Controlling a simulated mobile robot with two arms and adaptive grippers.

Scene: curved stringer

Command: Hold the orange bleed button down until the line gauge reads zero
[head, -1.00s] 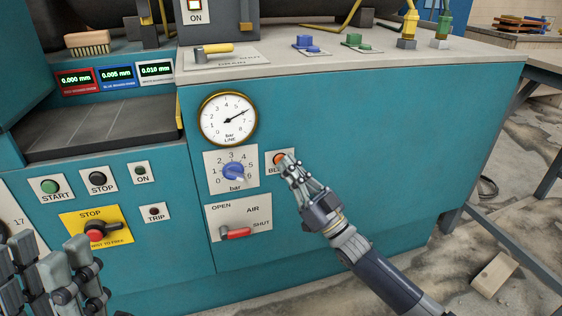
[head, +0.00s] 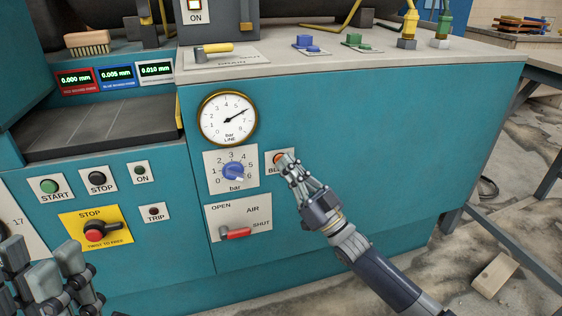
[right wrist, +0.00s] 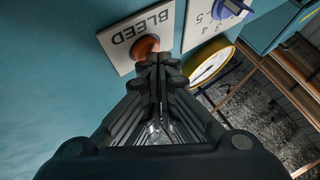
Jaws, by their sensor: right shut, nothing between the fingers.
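The orange bleed button (head: 279,158) sits on a white BLEED plate on the teal panel. It also shows in the right wrist view (right wrist: 145,46). My right gripper (head: 287,163) is shut and empty, its fingertips right at the button and hiding part of it. I cannot tell whether they touch it or press it in. The line gauge (head: 228,118) is above left of the button, and its needle points to the upper right, well above zero. My left gripper (head: 42,268) is at the lower left, partly cut off, its fingers apart and away from the button.
A blue bar knob (head: 233,171) is just left of the button. A red-handled air lever (head: 236,233) is below, near SHUT. The panel right of my right gripper is bare.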

